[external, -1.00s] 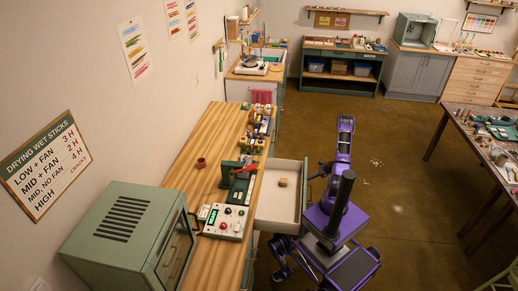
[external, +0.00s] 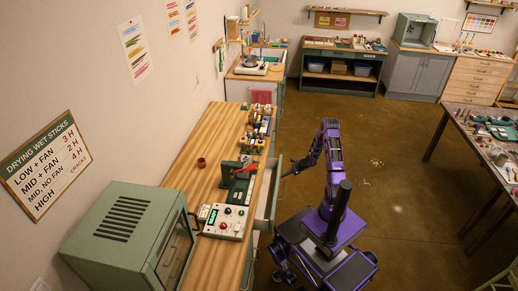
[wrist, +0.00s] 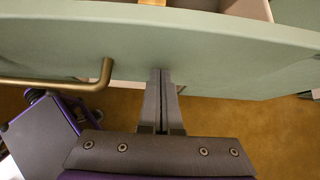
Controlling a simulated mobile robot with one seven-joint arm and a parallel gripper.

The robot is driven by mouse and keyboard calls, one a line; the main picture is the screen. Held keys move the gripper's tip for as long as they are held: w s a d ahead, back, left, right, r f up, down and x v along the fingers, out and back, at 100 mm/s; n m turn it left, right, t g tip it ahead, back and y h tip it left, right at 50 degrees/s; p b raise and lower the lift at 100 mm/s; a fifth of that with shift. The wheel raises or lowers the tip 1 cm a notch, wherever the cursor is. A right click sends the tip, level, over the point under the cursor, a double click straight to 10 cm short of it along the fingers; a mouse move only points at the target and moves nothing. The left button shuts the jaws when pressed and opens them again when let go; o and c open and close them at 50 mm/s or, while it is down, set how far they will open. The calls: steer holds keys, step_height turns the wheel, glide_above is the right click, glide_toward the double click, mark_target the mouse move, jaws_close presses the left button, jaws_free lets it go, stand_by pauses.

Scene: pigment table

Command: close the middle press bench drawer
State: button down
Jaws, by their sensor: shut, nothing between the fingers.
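The press bench drawer has a green front (wrist: 220,55) with a brass handle (wrist: 85,82) to the left in the wrist view. In the external view its front (external: 271,200) stands a little out from the bench (external: 205,135), so the drawer is only partly open. A strip of its pale inside (wrist: 248,9) and the edge of a wooden piece (wrist: 152,2) show at the top of the wrist view. My gripper (wrist: 161,72) is shut and empty, its fingertips at the drawer front, right of the handle. I cannot tell whether they touch. It also shows in the external view (external: 287,173).
A press with a red handle (external: 229,168), a control box (external: 226,222) and several small jars stand on the bench top. A green oven (external: 130,235) is at the near end. A cluttered table (external: 470,125) stands at the right.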

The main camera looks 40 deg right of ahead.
steer(key=b, duration=0.2)
glide_above(272, 181)
steer(key=w+a, duration=0.2)
steer(key=shift+w+a+r, duration=0.15)
steer(key=shift+w+a, duration=0.15)
steer(key=shift+a, duration=0.05)
steer(key=shift+a, duration=0.1)
steer(key=shift+s+d, duration=0.15)
steer(key=shift+d, duration=0.15)
steer(key=shift+s+d+b, duration=0.55)
steer(key=shift+s+d, duration=0.55)
steer(key=shift+d, duration=0.15)
steer(key=p+v, duration=0.2)
steer(key=v, duration=0.8)
steer(key=shift+s+d, duration=0.3)
steer(key=shift+s, duration=0.1)
